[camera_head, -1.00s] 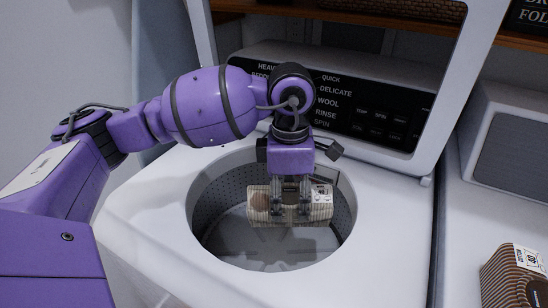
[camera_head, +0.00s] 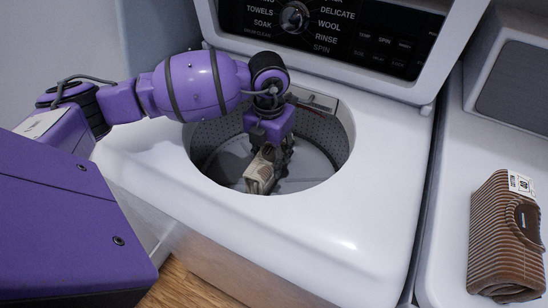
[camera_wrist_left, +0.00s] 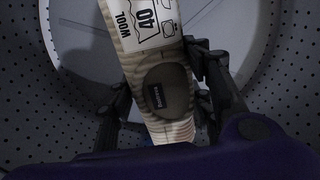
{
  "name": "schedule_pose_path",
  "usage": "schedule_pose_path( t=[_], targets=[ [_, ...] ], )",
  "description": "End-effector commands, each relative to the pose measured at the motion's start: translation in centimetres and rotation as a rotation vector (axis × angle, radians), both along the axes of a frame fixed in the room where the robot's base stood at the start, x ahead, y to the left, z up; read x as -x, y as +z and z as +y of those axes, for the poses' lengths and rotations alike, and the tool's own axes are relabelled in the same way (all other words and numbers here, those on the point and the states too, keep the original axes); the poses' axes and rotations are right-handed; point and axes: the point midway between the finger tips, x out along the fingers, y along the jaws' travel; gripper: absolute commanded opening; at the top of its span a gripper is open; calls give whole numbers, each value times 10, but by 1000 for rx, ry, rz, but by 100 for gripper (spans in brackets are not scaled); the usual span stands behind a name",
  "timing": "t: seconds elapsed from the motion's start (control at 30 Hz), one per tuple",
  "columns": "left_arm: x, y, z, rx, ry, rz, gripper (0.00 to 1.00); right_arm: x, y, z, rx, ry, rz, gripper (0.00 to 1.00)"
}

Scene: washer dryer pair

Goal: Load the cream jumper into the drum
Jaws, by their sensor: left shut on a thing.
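The cream jumper (camera_head: 261,172) is a folded, ribbed bundle held inside the drum opening. In the left wrist view the jumper (camera_wrist_left: 172,128) shows a dark neck opening and a white care label reading "WOOL" and "40". My left gripper (camera_head: 272,158) points down into the drum and is shut on the jumper, with a finger on each side of it. The perforated grey drum (camera_head: 318,139) lies around and below the jumper; its floor (camera_wrist_left: 85,25) shows beneath. My right gripper is not in view.
A brown striped folded garment (camera_head: 492,235) lies on the white machine top at right. The washer's front top (camera_head: 330,220) is clear.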

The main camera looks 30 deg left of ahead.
Motion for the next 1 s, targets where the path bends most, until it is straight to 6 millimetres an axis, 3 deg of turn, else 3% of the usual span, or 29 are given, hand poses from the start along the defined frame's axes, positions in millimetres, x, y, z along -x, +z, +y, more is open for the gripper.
schedule_pose_path(
  t=[0.4,0.77,0.8,0.93,1.0],
  targets=[
    [-1,-50,-1,2,-1,-3,5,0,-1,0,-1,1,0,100],
    [-1,-55,0,1,-2,-4,5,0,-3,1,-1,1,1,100],
    [-1,-56,0,0,-2,-2,48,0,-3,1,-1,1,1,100],
    [-1,-55,0,0,-2,-3,65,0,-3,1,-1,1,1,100],
    [-1,-55,0,0,-2,-3,65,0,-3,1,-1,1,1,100]
  ],
)
